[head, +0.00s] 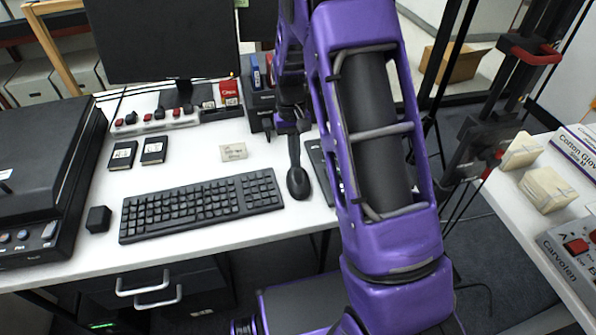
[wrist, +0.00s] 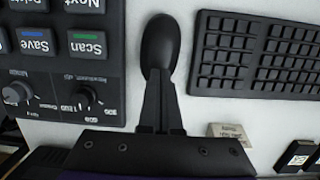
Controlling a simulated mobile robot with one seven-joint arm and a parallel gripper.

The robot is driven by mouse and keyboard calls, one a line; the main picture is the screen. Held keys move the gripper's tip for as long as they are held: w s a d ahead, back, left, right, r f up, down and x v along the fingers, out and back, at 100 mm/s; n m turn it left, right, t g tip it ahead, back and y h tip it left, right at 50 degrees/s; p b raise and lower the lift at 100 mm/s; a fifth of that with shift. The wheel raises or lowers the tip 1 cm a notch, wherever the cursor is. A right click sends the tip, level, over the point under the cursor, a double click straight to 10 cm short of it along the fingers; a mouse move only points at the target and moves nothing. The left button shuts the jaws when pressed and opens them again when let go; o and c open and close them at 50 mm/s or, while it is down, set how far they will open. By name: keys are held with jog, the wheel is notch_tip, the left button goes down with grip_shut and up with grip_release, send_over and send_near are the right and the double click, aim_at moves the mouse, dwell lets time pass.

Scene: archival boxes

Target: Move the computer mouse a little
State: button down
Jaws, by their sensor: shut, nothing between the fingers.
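The computer mouse (head: 298,184) is black and lies on the white desk, just right of the keyboard. In the wrist view the mouse (wrist: 160,42) is at the top centre. My gripper (head: 294,164) points down at the end of the mouse farther from the desk's front edge. In the wrist view my gripper (wrist: 159,76) has its fingers together and empty, with the tips at the near end of the mouse. The tips overlap the mouse's outline; whether they touch it I cannot tell.
The black keyboard (head: 201,205) lies left of the mouse. A dark control panel (wrist: 65,60) with Scan and Save buttons lies close on the mouse's other side, partly hidden by my arm in the head view. A small card (head: 233,152) lies behind the keyboard.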

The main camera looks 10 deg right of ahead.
aim_at(298, 180)
jog(key=s, duration=0.1)
jog(key=s+f, duration=0.1)
jog(key=s, duration=0.1)
jog(key=shift+s+b, duration=0.3)
jog(key=shift+b, duration=0.05)
jog(key=shift+f, duration=0.35)
jog(key=shift+s, duration=0.1)
jog(key=shift+f, duration=0.1)
